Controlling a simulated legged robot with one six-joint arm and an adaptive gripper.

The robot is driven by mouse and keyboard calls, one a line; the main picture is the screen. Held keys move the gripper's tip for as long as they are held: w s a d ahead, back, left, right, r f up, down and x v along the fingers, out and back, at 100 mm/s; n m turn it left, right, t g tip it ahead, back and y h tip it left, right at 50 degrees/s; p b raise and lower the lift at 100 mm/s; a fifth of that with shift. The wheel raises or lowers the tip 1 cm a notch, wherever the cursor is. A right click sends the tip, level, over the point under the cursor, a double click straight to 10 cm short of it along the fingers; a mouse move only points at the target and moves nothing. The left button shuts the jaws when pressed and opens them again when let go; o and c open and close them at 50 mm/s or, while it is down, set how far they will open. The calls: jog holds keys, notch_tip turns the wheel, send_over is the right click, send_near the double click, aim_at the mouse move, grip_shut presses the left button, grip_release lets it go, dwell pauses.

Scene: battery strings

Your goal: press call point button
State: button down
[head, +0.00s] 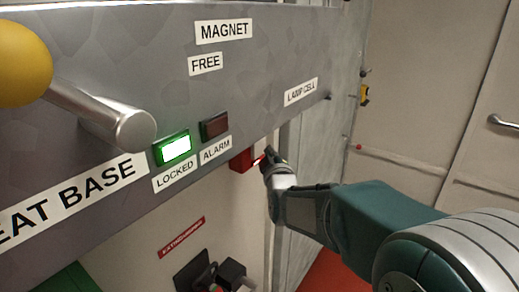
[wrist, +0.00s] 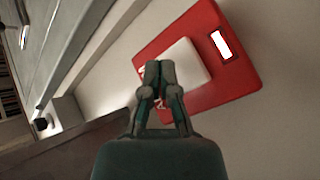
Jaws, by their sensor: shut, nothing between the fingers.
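The call point is a red box (wrist: 205,35) with a pale square button plate (wrist: 185,68) in its middle and a small white lit window near one corner. It fills the upper middle of the wrist view. In the head view only part of the red call point (head: 241,161) shows, below the grey panel's lower edge. My gripper (wrist: 160,66) is shut and empty, with its fingertips over the left part of the pale plate in the wrist view. In the head view my gripper (head: 267,154) is just right of the red box. Whether the tips touch the plate cannot be told.
A grey panel (head: 270,60) overhangs the call point, with a lit green LOCKED lamp (head: 173,149), a dark ALARM lamp (head: 214,126) and a metal lever (head: 110,115) with a yellow knob. A metal post stands behind my gripper. Open floor and a door lie right.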

jog(key=shift+s+d, duration=0.7)
jog(key=shift+d, duration=0.35)
jog(key=shift+s+d, duration=0.7)
jog(key=shift+d, duration=0.35)
jog(key=s+d+f+m+g+h, duration=0.1)
jog(key=s+d+f+m+g, duration=0.1)
jog(key=s, duration=0.8)
jog(key=s+d+f+m+g+h, duration=0.1)
jog(key=s+d+f+m+g, duration=0.2)
jog(key=s, duration=0.8)
jog(key=s+d+f+m+g+h, duration=0.1)
jog(key=s+d+f+m+g, duration=0.2)
jog(key=s, duration=0.8)
jog(key=d+m+g, duration=0.2)
jog(key=m+g, duration=0.2)
jog(key=shift+d+g+h, duration=0.15)
jog(key=shift+g+h, duration=0.15)
jog(key=shift+g, duration=0.1)
